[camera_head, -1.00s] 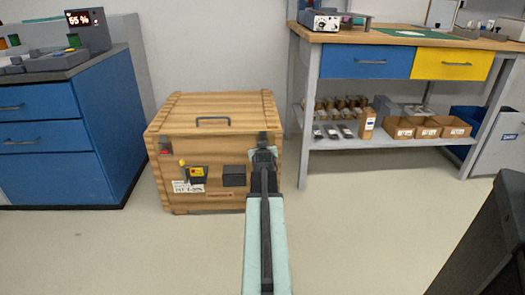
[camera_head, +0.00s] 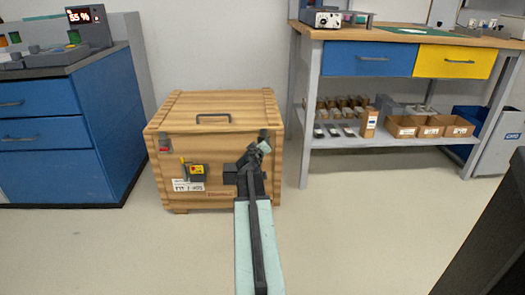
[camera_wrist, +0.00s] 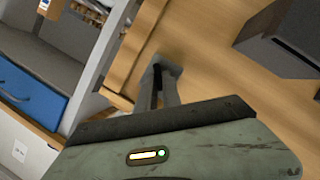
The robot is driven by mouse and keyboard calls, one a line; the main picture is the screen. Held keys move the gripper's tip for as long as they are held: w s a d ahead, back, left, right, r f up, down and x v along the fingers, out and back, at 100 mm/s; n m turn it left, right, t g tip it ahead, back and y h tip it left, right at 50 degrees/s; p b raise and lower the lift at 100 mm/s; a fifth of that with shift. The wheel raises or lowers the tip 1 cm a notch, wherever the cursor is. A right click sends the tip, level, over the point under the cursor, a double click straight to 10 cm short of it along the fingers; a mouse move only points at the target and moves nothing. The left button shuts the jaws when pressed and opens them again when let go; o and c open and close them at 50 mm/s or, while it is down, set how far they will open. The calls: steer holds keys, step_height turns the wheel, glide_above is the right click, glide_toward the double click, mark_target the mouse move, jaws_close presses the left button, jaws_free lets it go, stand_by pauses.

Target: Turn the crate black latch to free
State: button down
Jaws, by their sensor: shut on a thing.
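The wooden crate (camera_head: 214,108) stands on the floor, with a handle on its lid. The black latch (camera_head: 263,134) is at the upper right of its front, mostly hidden behind my gripper (camera_head: 258,150). In the wrist view, my gripper (camera_wrist: 159,88) is shut on a dark piece, the black latch (camera_wrist: 157,74), near the crate's edge. The gripper is rolled, so the crate looks slanted there. The exact angle of the latch is hard to tell. A second latch with a red part (camera_head: 164,145) is at the upper left of the front.
A dark box (camera_wrist: 285,40) juts from the crate front close to my gripper. A yellow-and-black device (camera_head: 197,171) and labels are further left. A blue cabinet (camera_head: 60,150) stands left and a workbench (camera_head: 300,120) right. The floor in front is clear.

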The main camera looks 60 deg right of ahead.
steer(key=shift+d+r+n, duration=0.1)
steer(key=shift+d+n, duration=0.2)
steer(key=shift+n, duration=0.1)
steer(key=c, duration=1.5)
jaws_free()
steer(key=shift+s+r, duration=0.1)
steer(key=shift+a, duration=0.15)
